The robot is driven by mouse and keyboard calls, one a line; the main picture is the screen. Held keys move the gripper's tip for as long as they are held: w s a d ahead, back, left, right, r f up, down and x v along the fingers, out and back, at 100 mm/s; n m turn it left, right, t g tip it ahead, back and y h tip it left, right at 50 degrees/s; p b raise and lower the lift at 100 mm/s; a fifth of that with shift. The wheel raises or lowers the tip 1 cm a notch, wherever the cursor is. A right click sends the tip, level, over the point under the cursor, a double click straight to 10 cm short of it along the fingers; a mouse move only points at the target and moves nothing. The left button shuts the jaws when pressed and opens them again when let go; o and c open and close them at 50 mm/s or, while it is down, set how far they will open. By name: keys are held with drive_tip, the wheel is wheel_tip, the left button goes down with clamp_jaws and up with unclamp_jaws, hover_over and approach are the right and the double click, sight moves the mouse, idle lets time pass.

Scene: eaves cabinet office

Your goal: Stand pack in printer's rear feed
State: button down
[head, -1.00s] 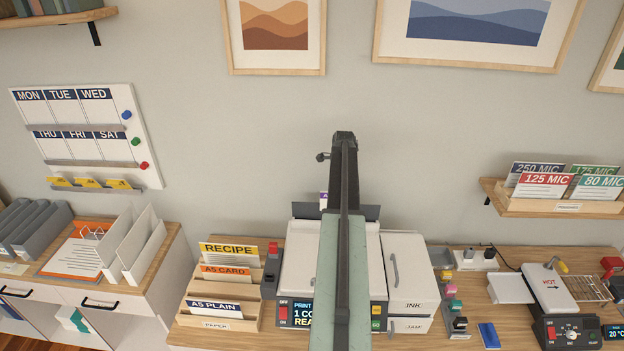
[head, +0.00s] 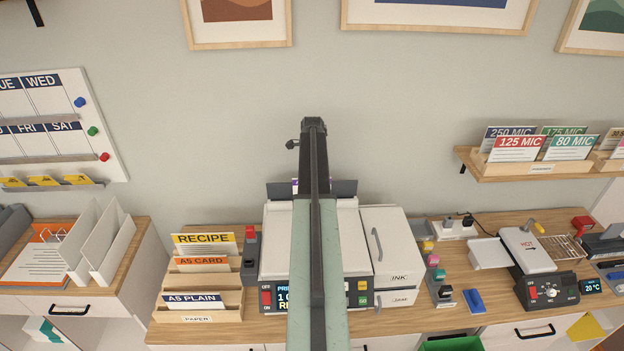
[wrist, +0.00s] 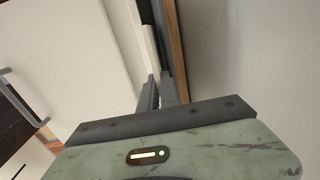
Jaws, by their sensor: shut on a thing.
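The printer (head: 274,245) stands on the desk, partly covered by my arm. Its dark grey rear feed (head: 345,188) rises behind the lid. A sliver of the pack (head: 295,186), with a purple label, shows at the rear feed beside my arm; the rest is hidden. In the wrist view the pack (wrist: 151,48) appears as a thin white edge running to my gripper (wrist: 162,88), whose fingers are shut on it. The printer's pale body (wrist: 85,50) fills the left of that view. My gripper is hidden in the head view. I cannot tell whether the pack touches the feed's bottom.
A paper rack (head: 205,280) stands left of the printer, and an ink and jam unit (head: 393,245) adjoins its right. A laminator (head: 545,285) is farther right. A wall shelf (head: 535,172) with film packs hangs at right. The wall is close behind the printer.

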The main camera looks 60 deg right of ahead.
wheel_tip(320, 180, down, 7)
drive_tip(key=b, duration=0.6)
drive_tip(key=shift+r, duration=0.1)
drive_tip(key=c, duration=1.5)
unclamp_jaws()
drive_tip(key=shift+r, duration=0.1)
